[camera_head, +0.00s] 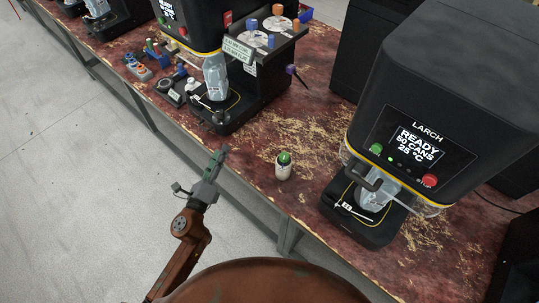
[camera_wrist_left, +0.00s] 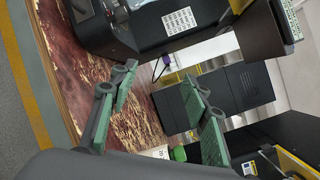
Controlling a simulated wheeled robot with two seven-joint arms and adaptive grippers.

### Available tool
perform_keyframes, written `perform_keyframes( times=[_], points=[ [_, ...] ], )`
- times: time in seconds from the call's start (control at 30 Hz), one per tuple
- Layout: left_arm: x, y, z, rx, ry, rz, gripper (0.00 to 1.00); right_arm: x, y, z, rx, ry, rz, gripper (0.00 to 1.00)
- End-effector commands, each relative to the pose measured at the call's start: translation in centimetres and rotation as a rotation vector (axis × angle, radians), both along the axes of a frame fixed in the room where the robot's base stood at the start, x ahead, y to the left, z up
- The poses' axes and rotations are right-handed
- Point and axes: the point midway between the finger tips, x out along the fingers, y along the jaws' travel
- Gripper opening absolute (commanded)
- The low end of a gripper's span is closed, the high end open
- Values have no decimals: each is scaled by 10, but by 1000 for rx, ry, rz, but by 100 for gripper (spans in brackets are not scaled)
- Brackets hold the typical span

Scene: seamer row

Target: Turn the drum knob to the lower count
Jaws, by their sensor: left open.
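The side unit (camera_head: 264,70) of the middle machine carries white dials with blue knobs (camera_head: 252,25) and an orange knob (camera_head: 279,10) on top. A small purple knob (camera_head: 290,70) sticks out of its right side; a purple part (camera_wrist_left: 158,66) also shows between my fingers in the left wrist view. I cannot tell which knob is the drum knob, or read the counts. My left gripper (camera_head: 215,160) is open and empty at the bench's front edge, apart from the knobs. Its green-padded fingers (camera_wrist_left: 158,85) are spread wide in the left wrist view. My right gripper is not in view.
A green-capped jar (camera_head: 283,168) stands on the worn red bench (camera_head: 255,150), right of my left gripper. The LARCH machine (camera_head: 425,110) stands at right, its screen reading READY. Small items (camera_head: 137,68) crowd the bench at left. Bench space lies between the machines.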

Motion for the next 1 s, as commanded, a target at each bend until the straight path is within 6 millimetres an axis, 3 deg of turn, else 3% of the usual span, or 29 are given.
perform_keyframes(
  times=[0.03,0.1,0.2,0.3,0.47,1.0],
  points=[
    [5,-35,7,169,-81,-108,43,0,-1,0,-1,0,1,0],
    [2,-78,9,382,-187,-240,43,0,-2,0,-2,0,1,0],
    [-7,-122,-1,621,-305,-390,43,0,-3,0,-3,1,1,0],
    [-16,-148,-13,770,-381,-490,43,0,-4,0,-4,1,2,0],
    [-18,-166,-22,860,-431,-551,43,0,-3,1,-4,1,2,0],
    [29,-216,-22,857,-427,-550,43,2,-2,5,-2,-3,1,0]
  ],
)
